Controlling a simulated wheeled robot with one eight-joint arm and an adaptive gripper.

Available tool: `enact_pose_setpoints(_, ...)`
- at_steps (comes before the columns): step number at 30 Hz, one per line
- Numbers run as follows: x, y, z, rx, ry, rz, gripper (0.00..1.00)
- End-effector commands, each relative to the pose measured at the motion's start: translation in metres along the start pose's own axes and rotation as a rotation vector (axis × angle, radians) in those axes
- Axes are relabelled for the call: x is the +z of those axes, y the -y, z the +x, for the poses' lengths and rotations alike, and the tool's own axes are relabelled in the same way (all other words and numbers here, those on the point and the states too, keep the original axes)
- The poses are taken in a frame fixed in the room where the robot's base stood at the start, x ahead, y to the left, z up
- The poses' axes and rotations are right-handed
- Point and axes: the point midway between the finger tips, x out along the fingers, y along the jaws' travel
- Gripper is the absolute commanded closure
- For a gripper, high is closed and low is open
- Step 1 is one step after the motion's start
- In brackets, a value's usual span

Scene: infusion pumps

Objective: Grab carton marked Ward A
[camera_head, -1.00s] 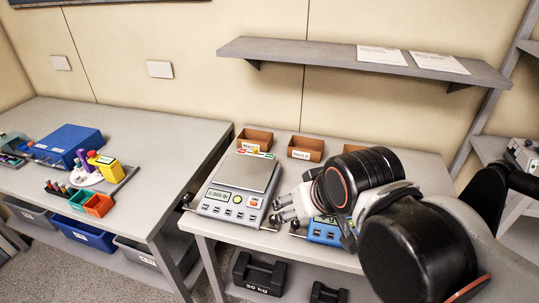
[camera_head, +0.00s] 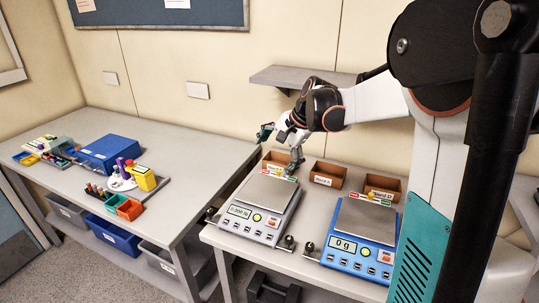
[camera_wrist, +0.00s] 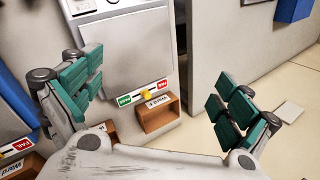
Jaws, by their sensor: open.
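Three small open brown cartons stand in a row along the wall behind the scales. The left carton (camera_head: 272,158) is partly hidden by my gripper, and its label is too small to read surely. The middle carton (camera_head: 329,170) has a label that seems to read Ward A. The right carton (camera_head: 383,183) has a Ward label with an unclear letter. My gripper (camera_head: 281,146) is open and empty above the left carton. In the wrist view the left carton (camera_wrist: 161,115) lies between the spread fingers (camera_wrist: 160,93), apart from them.
A grey scale (camera_head: 258,207) and a blue scale (camera_head: 358,240) stand in front of the cartons. A wall shelf (camera_head: 300,77) is behind my arm. The left table holds a blue box (camera_head: 106,152) and tube racks. A gap separates the tables.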

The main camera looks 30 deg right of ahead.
Motion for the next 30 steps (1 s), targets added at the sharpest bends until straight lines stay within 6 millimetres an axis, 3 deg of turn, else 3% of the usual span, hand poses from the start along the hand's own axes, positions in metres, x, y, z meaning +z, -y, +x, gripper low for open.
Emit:
enact_pose_setpoints(1,-0.029,0.0,0.004,-0.021,0.023,0.092,0.03)
enact_pose_setpoints(8,-0.138,-0.016,0.02,-0.121,0.168,0.48,0.03)
enact_pose_setpoints(14,-0.23,-0.056,0.026,-0.214,0.305,0.776,0.03)
enact_pose_setpoints(18,-0.288,-0.098,0.026,-0.281,0.407,0.955,0.03)
enact_pose_setpoints(24,-0.342,-0.155,0.023,-0.354,0.533,1.13,0.03)
enact_pose_setpoints(30,-0.36,-0.182,0.022,-0.385,0.591,1.196,0.03)
